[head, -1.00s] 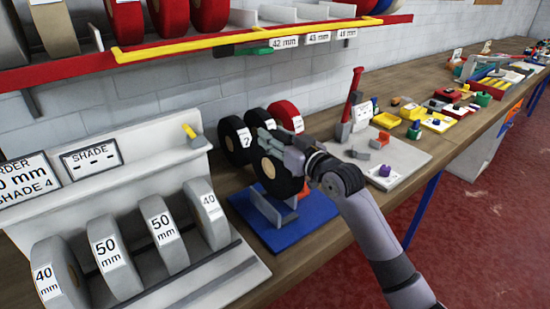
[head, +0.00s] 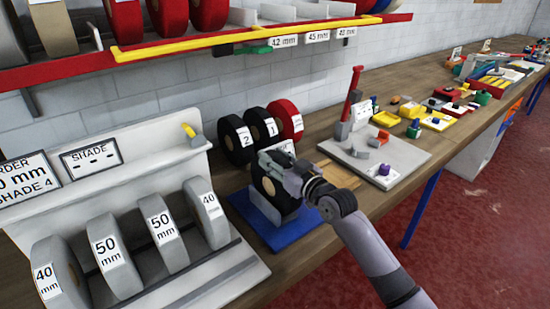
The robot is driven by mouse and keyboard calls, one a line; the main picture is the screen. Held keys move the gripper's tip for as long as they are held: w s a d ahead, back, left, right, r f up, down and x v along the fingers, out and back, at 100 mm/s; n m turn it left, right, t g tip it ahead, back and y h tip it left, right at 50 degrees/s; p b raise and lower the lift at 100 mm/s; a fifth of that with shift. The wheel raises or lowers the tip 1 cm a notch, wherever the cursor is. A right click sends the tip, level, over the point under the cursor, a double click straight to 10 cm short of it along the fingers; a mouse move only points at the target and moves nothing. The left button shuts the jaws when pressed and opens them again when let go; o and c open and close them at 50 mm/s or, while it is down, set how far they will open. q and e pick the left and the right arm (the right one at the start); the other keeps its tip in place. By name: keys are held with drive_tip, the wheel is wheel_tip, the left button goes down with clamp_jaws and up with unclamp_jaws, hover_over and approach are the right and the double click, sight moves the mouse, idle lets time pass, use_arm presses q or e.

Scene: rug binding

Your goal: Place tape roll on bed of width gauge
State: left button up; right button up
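The width gauge has a blue base (head: 303,226) on the bench, with grey upright plates (head: 264,207) on top. A black tape roll (head: 284,199) with a tan core stands upright at the gauge, its lower part behind the front grey plate. Whether its underside touches the bed is hidden. My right gripper (head: 272,160) reaches in from the right and is shut on the upper part of this roll; the far finger is partly hidden. My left gripper is not in view.
Black rolls marked 2 (head: 235,140) and 1 (head: 262,127) and a red roll (head: 287,121) stand close behind the gauge. A grey rack (head: 225,262) of grey rolls is at left. A grey board (head: 405,155) with a red-handled lever (head: 354,92) is at right.

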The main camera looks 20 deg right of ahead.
drive_tip(key=o, duration=0.4)
drive_tip(key=shift+r, duration=0.15)
drive_tip(key=b+v, duration=0.2)
drive_tip(key=v, duration=1)
